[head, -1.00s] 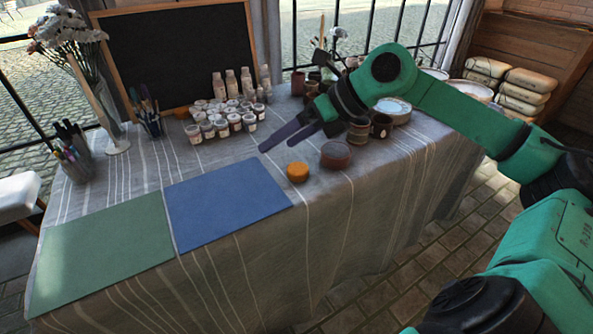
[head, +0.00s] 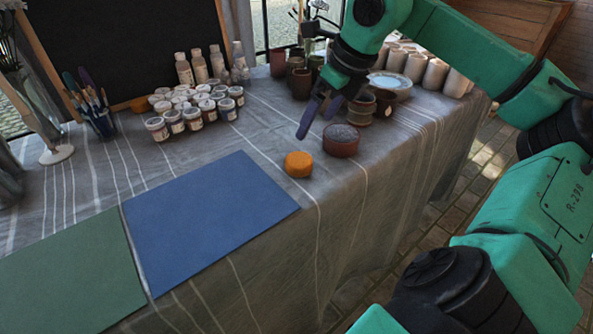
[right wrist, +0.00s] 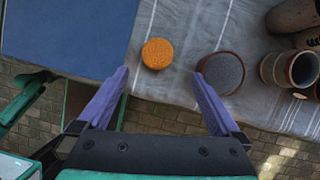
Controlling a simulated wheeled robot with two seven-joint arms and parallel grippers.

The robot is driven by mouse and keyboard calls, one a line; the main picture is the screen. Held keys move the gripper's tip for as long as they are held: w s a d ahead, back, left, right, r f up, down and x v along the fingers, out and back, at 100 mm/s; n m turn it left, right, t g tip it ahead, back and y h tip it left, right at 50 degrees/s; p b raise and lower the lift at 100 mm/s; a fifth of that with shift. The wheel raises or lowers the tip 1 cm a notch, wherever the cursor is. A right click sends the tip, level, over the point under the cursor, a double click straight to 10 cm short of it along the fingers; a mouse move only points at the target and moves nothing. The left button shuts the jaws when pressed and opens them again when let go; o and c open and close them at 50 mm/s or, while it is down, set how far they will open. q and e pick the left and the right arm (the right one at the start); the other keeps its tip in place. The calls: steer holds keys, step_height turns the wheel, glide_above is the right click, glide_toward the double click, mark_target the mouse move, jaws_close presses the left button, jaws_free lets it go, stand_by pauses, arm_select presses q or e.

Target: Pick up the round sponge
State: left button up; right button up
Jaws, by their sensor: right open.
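The round orange sponge (head: 298,164) lies on the striped grey tablecloth near the front edge, just right of the blue mat. It also shows in the right wrist view (right wrist: 157,53), ahead of and between the fingertips. My right gripper (head: 318,118) is above and behind the sponge in the head view, its purple fingers pointing down. In the right wrist view my right gripper (right wrist: 160,72) is open, empty and apart from the sponge. My left gripper is in neither current view.
A reddish-brown bowl (head: 341,140) with a grey top stands close right of the sponge. The blue mat (head: 210,220) and green mat (head: 70,275) lie flat at left. Paint jars (head: 193,118) stand behind, and brown cups (head: 361,108) stand behind the bowl.

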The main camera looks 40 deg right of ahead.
glide_toward(297, 157)
steer(key=x, duration=0.3)
steer(key=shift+s+d, duration=0.15)
steer(key=p+x, duration=0.1)
steer(key=x, duration=0.6)
steer(key=shift+f, duration=0.15)
steer(key=shift+s, duration=0.1)
steer(key=c, duration=1.3)
steer(key=shift+r+p, duration=0.45)
steer(key=shift+r, duration=0.05)
arm_select(q)
steer(key=s+a+f+p, duration=0.2)
steer(key=s+p, duration=0.2)
steer(key=s, duration=0.6)
arm_select(e)
step_height(297, 157, up, 8)
steer(key=shift+r, duration=0.1)
arm_select(q)
steer(key=shift+m, duration=0.3)
steer(key=r+p, duration=0.2)
steer(key=s+r+p, duration=0.1)
steer(key=r+p, duration=0.2)
steer(key=shift+a, duration=0.2)
arm_select(e)
step_height(297, 157, up, 11)
